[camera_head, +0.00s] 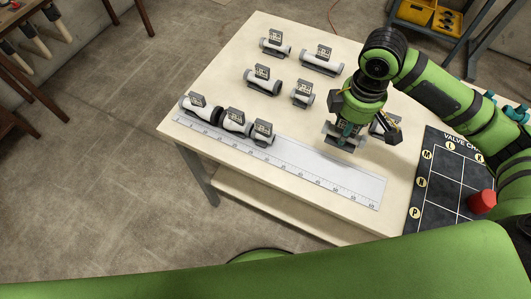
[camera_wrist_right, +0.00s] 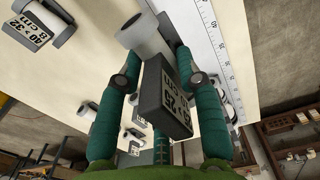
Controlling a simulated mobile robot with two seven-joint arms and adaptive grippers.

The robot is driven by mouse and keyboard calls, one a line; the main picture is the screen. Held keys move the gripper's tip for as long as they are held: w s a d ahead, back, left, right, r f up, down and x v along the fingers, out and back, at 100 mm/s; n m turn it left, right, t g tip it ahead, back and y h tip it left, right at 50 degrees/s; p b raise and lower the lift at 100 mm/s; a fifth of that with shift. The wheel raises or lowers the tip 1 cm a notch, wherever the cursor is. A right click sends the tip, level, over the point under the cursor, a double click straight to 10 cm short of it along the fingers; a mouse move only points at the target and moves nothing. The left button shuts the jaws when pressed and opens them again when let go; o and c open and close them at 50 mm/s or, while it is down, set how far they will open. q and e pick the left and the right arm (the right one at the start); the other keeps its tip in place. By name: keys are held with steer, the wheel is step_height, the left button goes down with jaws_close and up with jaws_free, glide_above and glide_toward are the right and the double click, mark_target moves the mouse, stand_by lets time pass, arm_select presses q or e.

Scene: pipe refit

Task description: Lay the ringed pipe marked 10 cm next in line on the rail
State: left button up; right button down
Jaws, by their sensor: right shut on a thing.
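My right gripper (camera_head: 347,128) is shut on a short grey-white pipe (camera_head: 331,130) just above the table, beyond the right part of the rail. In the right wrist view its teal fingers (camera_wrist_right: 163,95) close around the pipe (camera_wrist_right: 143,35) and its dark label block (camera_wrist_right: 165,98). The label is tilted and only partly readable; I cannot make out its length mark. The rail (camera_head: 320,170) is a long white strip with a scale. Three pipes lie in line at its left end, the last one (camera_head: 262,133) being short. My left gripper is not in view.
Several loose labelled pipes lie farther back, including one long pipe (camera_head: 322,62) and one short pipe (camera_head: 302,95). Another (camera_head: 385,122) is partly behind my gripper. A dark valve chart (camera_head: 440,185) with a red cylinder (camera_head: 482,202) is at the right. The rail's right part is bare.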

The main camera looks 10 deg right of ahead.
steer(key=w+a+f, duration=0.1)
steer(key=a+f, duration=0.1)
steer(key=a, duration=0.1)
steer(key=w+a+f+p, duration=0.1)
steer(key=a+f, duration=0.1)
steer(key=a, duration=0.1)
steer(key=w+a+f+p, duration=0.1)
steer(key=w+a+f, duration=0.1)
steer(key=a, duration=0.1)
steer(key=shift+a+f, duration=0.15)
steer(key=shift+f, duration=0.15)
steer(key=shift+w+a+f, duration=0.1)
steer(key=shift+a+f, duration=0.1)
steer(key=shift+a, duration=0.1)
steer(key=shift+f, duration=0.25)
step_height(320, 180, down, 3)
steer(key=shift+f+p, duration=0.15)
steer(key=shift+p, duration=0.25)
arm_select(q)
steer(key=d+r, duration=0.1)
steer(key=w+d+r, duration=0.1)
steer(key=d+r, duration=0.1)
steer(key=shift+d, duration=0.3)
arm_select(e)
steer(key=shift+f, duration=0.2)
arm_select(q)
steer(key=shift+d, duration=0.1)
arm_select(e)
steer(key=shift+f, duration=0.15)
